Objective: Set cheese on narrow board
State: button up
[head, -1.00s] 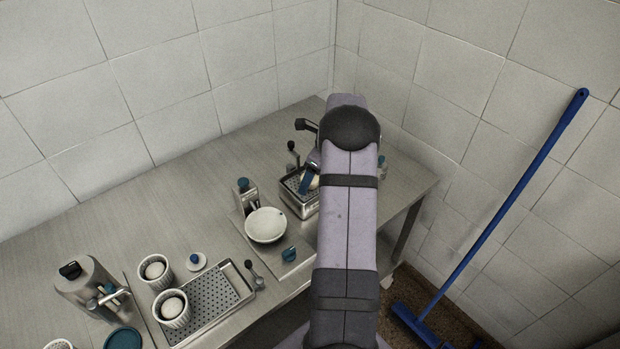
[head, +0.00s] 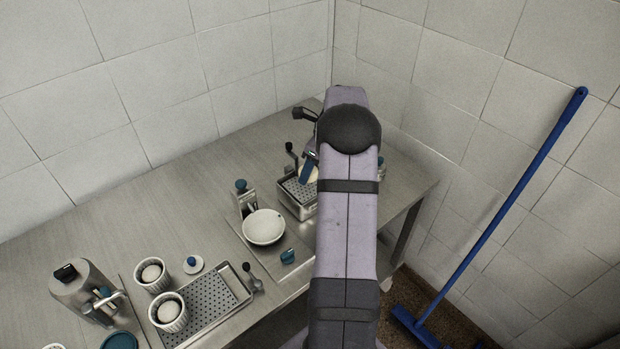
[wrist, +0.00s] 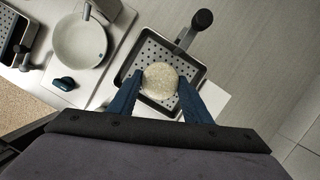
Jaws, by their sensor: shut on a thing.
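My gripper (wrist: 158,90) is shut on a round, pale, speckled piece, which I take to be the cheese (wrist: 160,78). Its blue fingers sit on either side of the piece. In the wrist view the cheese appears over a perforated metal basket (wrist: 190,52); I cannot tell if they touch. In the head view the gripper (head: 310,171) is at the far basket (head: 297,205), partly hidden by my arm. A flat pale board (wrist: 85,89) lies under a white bowl (wrist: 80,42); I cannot tell if it is the narrow board.
The bowl (head: 264,227) stands left of the gripper, with a blue knob (head: 288,256) in front and a metal dispenser (head: 243,201) behind. Another perforated tray (head: 208,305), two white cups (head: 153,275) and a metal pitcher (head: 85,289) stand front left. The counter's back left is clear.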

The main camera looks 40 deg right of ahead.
notch_tip(320, 180, up, 6)
jog(key=shift+r+b, duration=0.15)
jog(key=shift+b, duration=0.55)
jog(key=shift+s+d+r, duration=0.1)
jog(key=shift+r, duration=0.15)
jog(key=shift+s+d+r+p, duration=0.1)
jog(key=shift+s+d+p, duration=0.15)
jog(key=shift+p, duration=0.3)
jog(key=shift+m, duration=0.8)
jog(key=s+d+f+p, duration=0.1)
jog(key=d+f, duration=0.1)
jog(key=s+d+f+p, duration=0.1)
jog(key=s+f+p, duration=0.1)
jog(key=s+d+f+p, duration=0.1)
jog(key=d+f+p, duration=0.1)
jog(key=f, duration=0.1)
jog(key=shift+s+d+f, duration=0.1)
jog(key=shift+s+d, duration=0.1)
jog(key=shift+d, duration=0.1)
jog(key=w+d+r+m+h+p, duration=0.1)
jog(key=w+d+m, duration=0.2)
jog(key=d, duration=0.5)
jog(key=shift+w+d+m+h, duration=0.15)
jog(key=shift+w+m+h, duration=0.2)
jog(key=shift+m, duration=0.35)
jog(key=shift+r, duration=0.1)
